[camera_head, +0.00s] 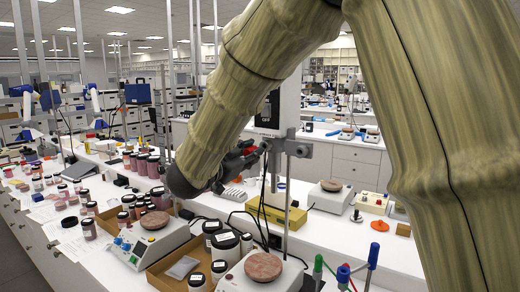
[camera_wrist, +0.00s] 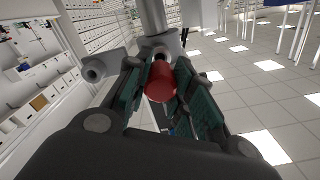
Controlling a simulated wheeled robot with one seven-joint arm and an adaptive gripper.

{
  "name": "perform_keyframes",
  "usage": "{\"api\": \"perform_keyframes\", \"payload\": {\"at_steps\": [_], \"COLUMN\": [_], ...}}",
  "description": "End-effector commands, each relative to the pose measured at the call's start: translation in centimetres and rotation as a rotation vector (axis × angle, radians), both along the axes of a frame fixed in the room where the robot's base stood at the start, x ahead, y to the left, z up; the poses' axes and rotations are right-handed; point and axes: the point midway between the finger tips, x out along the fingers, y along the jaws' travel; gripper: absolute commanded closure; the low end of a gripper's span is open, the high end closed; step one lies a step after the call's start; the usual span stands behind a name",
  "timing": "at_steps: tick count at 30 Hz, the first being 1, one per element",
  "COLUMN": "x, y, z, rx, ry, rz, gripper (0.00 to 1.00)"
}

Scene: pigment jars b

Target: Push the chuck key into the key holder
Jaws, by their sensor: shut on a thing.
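My gripper (camera_wrist: 165,90) is shut on a red cylinder, which I take to be the chuck key (camera_wrist: 160,82); its red end faces the wrist camera between the teal finger pads. Just beyond it is a grey fitting on an upright post, which seems to be the key holder (camera_wrist: 162,44). The key's far end is hidden, so I cannot tell whether it is inside the holder. In the head view my gripper (camera_head: 247,158) is beside the grey clamp (camera_head: 294,146) on the post, partly hidden by my arm; a bit of red (camera_head: 263,147) shows at its tip.
Below the gripper, the crowded white bench holds jars (camera_head: 225,246), scales (camera_head: 148,238), a yellow box (camera_head: 276,214) and a cardboard tray (camera_head: 160,272). Open floor (camera_wrist: 255,90) shows at right.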

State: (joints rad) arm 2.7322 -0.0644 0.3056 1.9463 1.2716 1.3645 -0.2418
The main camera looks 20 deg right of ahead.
Motion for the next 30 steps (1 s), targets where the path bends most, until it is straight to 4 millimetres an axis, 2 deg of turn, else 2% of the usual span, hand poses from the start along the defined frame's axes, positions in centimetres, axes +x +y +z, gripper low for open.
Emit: {"api": "perform_keyframes", "payload": {"at_steps": [18,27,30], "x": [-1.7,-1.7,-1.7], "y": [2.2,2.2,2.2], "z": [0.0,0.0,-0.8], "rx": [-0.001,-0.001,-0.001], "ry": [0.0,0.001,0.002], "rz": [0.001,0.0,0.004], "gripper": [1.0,1.0,1.0]}}
